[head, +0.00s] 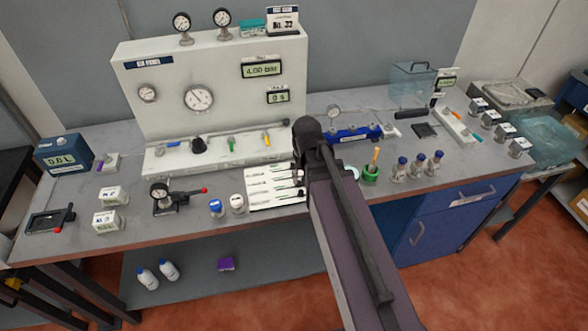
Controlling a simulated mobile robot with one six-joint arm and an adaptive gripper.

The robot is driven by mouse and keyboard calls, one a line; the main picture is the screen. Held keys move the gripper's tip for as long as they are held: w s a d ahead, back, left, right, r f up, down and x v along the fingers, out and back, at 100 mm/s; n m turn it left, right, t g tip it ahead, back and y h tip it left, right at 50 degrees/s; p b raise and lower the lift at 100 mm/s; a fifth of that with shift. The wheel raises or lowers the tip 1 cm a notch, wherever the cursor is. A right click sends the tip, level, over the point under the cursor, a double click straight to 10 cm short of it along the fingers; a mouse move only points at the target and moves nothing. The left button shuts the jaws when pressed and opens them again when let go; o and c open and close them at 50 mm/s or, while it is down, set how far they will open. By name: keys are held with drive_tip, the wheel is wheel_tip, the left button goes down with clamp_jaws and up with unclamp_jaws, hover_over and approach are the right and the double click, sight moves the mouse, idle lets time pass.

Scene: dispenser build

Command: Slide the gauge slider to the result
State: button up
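A white board (262,188) with several dark and green horizontal strips lies near the front edge of the bench, left of my arm. These strips may be the gauge slider, but they are too small to tell, and no result is readable on them. My arm rises from the bottom right and covers the board's right side. Its upper end is a dark rounded joint in front of the panel's lower right. My gripper's fingers cannot be made out; they are hidden or out of sight.
A pale panel (130,85) with dials stands at the back; one display (261,69) reads 4.00 bar. Two capped bottles (216,208) stand left of the board. A green cup (371,174) and several small bottles (419,165) stand right of my arm.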

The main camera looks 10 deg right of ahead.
drive_tip(key=w+r+m+p, duration=0.3)
drive_tip(key=w+m, duration=0.3)
drive_tip(key=w, duration=0.6)
drive_tip(key=shift+r+m, duration=0.4)
drive_tip(key=shift+r, duration=0.1)
drive_tip(key=shift+w+f, duration=0.1)
drive_tip(key=shift+f, duration=0.1)
wheel_tip(320, 180, down, 13)
drive_tip(key=b, duration=1.3)
drive_tip(key=shift+f, duration=0.2)
clamp_jaws()
